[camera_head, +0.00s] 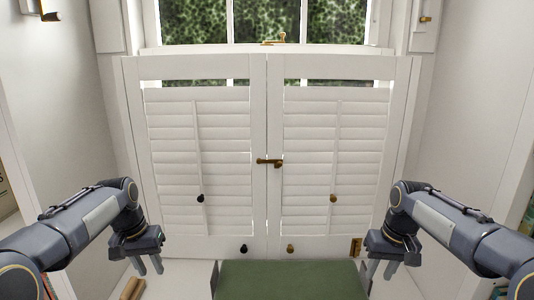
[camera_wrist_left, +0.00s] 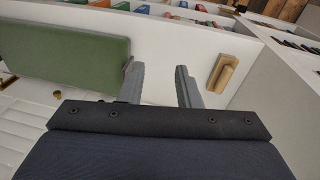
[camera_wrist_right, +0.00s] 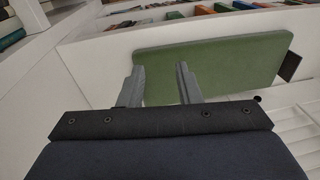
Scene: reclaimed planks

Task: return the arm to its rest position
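My left gripper (camera_head: 150,265) hangs at the lower left of the head view, in front of the shutters. In the left wrist view its two fingers (camera_wrist_left: 160,85) stand apart with nothing between them. My right gripper (camera_head: 381,268) hangs at the lower right of the head view, pointing down. In the right wrist view its fingers (camera_wrist_right: 159,86) are apart and empty, with a green cushion seen beyond them. Neither gripper touches anything that I can see.
The green cushion (camera_head: 290,280) lies low between my arms. A wooden block (camera_wrist_left: 223,73) lies on the white surface beside my left gripper. White walls flank both sides.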

